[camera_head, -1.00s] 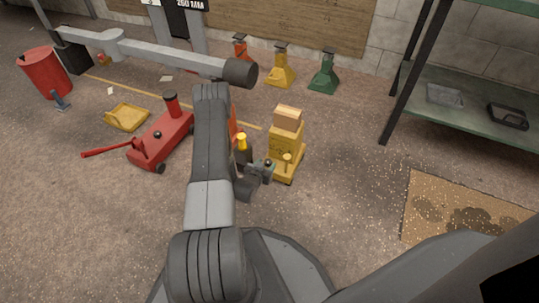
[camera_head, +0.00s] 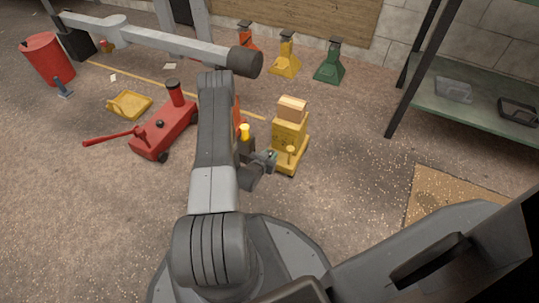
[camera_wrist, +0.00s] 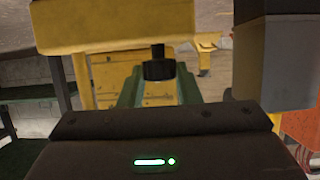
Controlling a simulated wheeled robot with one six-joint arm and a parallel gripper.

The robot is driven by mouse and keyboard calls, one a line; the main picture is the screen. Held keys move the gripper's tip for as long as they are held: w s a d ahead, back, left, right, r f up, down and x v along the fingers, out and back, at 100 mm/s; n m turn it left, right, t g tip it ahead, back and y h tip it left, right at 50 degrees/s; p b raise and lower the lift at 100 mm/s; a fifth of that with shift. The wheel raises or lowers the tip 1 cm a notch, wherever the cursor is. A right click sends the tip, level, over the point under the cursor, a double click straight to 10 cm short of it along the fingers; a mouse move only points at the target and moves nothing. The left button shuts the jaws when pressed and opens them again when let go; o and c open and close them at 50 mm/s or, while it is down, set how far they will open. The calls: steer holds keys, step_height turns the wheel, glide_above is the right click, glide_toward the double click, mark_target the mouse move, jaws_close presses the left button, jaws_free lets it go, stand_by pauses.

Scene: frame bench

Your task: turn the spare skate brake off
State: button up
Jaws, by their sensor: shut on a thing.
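The yellow skate (camera_head: 288,131) stands on the floor right of my arm, with a tan block on top. A small yellow knob (camera_head: 291,150) stands on its near end. My gripper (camera_head: 268,157) is at the skate's left near side, low beside this knob. It is shut on a small part there; I take it to be the brake, but the head view is too small to show the grip. In the wrist view, a dark knob-like part (camera_wrist: 158,68) is in the middle, below a yellow mass (camera_wrist: 110,25). Which way the brake is set cannot be told.
A yellow-capped dark post (camera_head: 244,132) and an orange thing stand close behind my arm, partly hidden. A red floor jack (camera_head: 160,132) is at left. Jack stands (camera_head: 285,57) line the wall. A green shelf (camera_head: 480,105) is at right. Floor right of the skate is clear.

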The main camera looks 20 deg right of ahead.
steer(key=shift+w+a+m+g+h, duration=0.1)
steer(key=shift+w+m+g+h, duration=0.05)
steer(key=shift+m+g+h, duration=1.05)
steer(key=o, duration=1)
steer(key=p+v, duration=0.1)
steer(key=v, duration=0.3)
steer(key=p+v, duration=0.2)
steer(key=v, duration=0.3)
steer(key=p+v, duration=0.1)
steer(key=v, duration=0.4)
steer(key=shift+w+r+p, duration=0.1)
steer(key=shift+r+p, duration=0.2)
steer(key=shift+r, duration=0.1)
